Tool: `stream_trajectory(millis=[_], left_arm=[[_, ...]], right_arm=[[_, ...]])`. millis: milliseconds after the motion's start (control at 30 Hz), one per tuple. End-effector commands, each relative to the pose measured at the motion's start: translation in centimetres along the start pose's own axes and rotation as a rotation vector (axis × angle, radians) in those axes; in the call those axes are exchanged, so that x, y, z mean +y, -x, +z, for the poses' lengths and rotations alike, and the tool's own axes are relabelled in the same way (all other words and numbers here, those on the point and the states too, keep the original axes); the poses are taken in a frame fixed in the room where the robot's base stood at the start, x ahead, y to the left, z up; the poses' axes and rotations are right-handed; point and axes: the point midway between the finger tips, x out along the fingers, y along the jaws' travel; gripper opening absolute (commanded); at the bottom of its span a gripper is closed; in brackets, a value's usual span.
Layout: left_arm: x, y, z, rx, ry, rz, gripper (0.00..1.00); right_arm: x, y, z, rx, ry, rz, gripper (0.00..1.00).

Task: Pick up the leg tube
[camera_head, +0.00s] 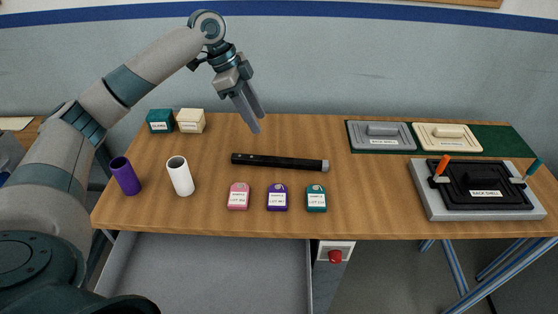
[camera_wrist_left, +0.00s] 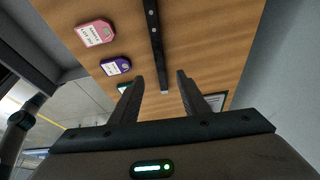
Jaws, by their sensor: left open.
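A long black tube (camera_head: 275,161) with a grey right end lies flat across the middle of the wooden table. A short purple tube (camera_head: 125,176) and a short white tube (camera_head: 180,176) stand upright at the table's left. No readable label tells which is the leg tube. My left gripper (camera_head: 258,124) is open and empty, pointing down above the table behind the black tube. In the left wrist view the gripper (camera_wrist_left: 160,76) has its fingers spread, and the black tube (camera_wrist_left: 155,40) shows beyond them, with its grey end between them in the picture. My right gripper is out of view.
Pink (camera_head: 238,196), purple (camera_head: 277,197) and teal (camera_head: 316,198) labelled blocks lie in front of the black tube. Green (camera_head: 160,121) and cream (camera_head: 191,121) boxes stand back left. Grey (camera_head: 381,136) and cream (camera_head: 446,138) panels and a black-shell fixture (camera_head: 436,204) fill the right.

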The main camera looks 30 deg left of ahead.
Motion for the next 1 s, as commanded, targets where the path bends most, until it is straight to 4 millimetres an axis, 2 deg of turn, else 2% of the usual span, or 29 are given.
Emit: stream_trajectory(millis=[133,500,667,1000], left_arm=[[0.1,-2.5,-0.1,-0.002,0.000,0.004,0.41],[0.1,-8.4,-0.1,-0.001,0.000,0.003,0.41],[0.0,-9.3,0.0,-0.001,-0.001,0.001,0.41],[0.0,-9.4,0.0,-0.001,-0.001,0.001,0.41]], right_arm=[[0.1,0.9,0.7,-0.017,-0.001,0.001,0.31],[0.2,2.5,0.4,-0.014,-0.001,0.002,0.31],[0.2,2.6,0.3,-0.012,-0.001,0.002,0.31],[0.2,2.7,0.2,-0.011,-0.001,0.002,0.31]])
